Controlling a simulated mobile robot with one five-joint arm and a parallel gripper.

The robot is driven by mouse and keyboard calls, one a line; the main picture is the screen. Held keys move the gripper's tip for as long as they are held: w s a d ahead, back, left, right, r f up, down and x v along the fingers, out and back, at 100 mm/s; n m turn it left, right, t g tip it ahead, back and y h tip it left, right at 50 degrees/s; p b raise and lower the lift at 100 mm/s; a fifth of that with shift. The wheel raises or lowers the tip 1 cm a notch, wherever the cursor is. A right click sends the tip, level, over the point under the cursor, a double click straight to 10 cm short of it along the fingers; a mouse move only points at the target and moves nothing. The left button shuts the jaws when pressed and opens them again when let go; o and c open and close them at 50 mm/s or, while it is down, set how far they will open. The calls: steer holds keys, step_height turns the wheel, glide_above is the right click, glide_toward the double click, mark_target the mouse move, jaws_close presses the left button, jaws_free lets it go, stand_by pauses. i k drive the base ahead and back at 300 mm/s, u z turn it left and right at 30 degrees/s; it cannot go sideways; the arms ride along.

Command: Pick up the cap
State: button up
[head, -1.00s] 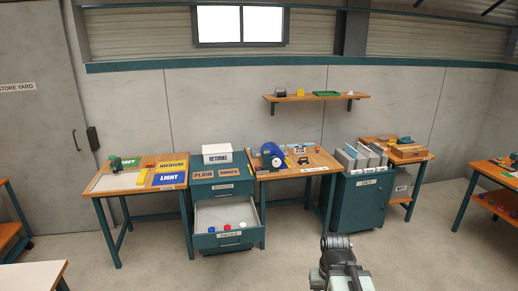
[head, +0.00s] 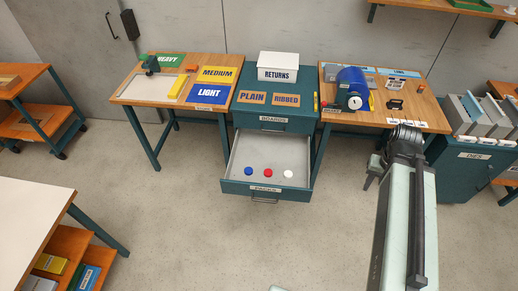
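Three small round pieces that look like caps lie in the open lower drawer (head: 262,150): a blue one (head: 248,171), a red one (head: 268,173) and a white one (head: 288,174). They sit apart in a row near the drawer's front. I cannot tell which of them is the cap meant. My gripper (head: 371,177) is to the right of the drawer, apart from these pieces. It is small and dark, partly hidden by my arm, and I cannot see whether its fingers are open.
A white RETURNS box (head: 278,67) stands on the teal cabinet (head: 272,112). The left bench (head: 133,82) holds coloured mats. The right bench (head: 420,113) holds a blue machine (head: 352,88). A white-topped table (head: 25,200) is at lower left. The floor before the drawer is clear.

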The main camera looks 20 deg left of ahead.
mark_target(248, 171)
steer(key=i, duration=1.3)
steer(key=u, duration=4.85)
steer(key=k, duration=1.75)
steer(key=z, duration=0.75)
steer(key=i, duration=0.5)
steer(key=u, duration=0.05)
